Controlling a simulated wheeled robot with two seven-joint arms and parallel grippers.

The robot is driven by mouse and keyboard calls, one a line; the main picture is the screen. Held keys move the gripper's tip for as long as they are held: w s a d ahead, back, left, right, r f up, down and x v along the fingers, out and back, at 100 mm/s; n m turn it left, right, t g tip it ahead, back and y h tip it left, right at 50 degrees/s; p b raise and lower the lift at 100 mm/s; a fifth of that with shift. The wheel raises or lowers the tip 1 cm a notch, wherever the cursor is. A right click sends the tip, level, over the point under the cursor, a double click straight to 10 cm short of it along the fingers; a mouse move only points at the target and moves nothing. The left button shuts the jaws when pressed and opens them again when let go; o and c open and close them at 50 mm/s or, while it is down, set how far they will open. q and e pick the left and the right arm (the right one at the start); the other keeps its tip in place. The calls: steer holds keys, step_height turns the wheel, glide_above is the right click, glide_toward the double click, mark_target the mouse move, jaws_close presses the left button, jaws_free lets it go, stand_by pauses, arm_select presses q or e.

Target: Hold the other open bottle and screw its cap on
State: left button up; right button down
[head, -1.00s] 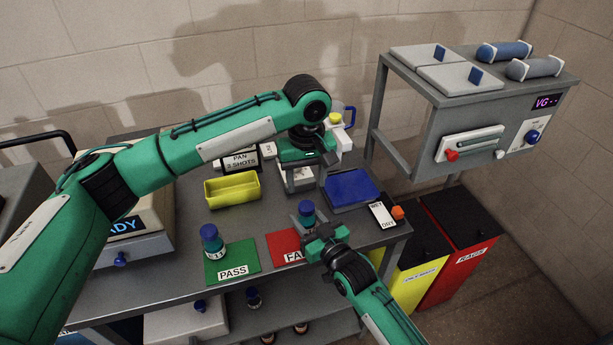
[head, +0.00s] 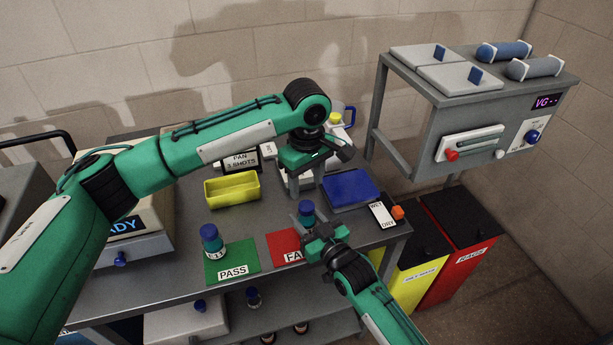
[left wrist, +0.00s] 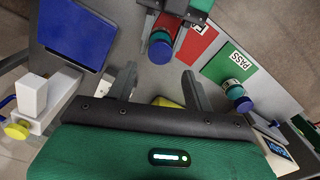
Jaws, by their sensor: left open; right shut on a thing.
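A bottle with a blue cap (head: 306,208) stands at the red mat, and my right gripper (head: 312,228) is shut on it. From above, in the left wrist view, this blue cap (left wrist: 160,48) sits on top; I cannot tell how tight it is. A second blue-capped bottle (head: 211,240) stands upright on the green PASS mat (head: 232,264). My left gripper (head: 328,160) is raised behind the held bottle, apart from it. In the left wrist view its fingers (left wrist: 158,82) are spread and empty, with the held bottle beyond them.
A yellow tray (head: 232,190) lies at the back of the bench, and a blue pad (head: 350,188) lies right of centre. A white WET/DRY card (head: 382,215) and an orange knob (head: 398,212) are near the right edge. Bins stand beside the bench.

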mark_target(306, 205)
arm_select(q)
step_height(306, 205, down, 7)
stand_by(0.4)
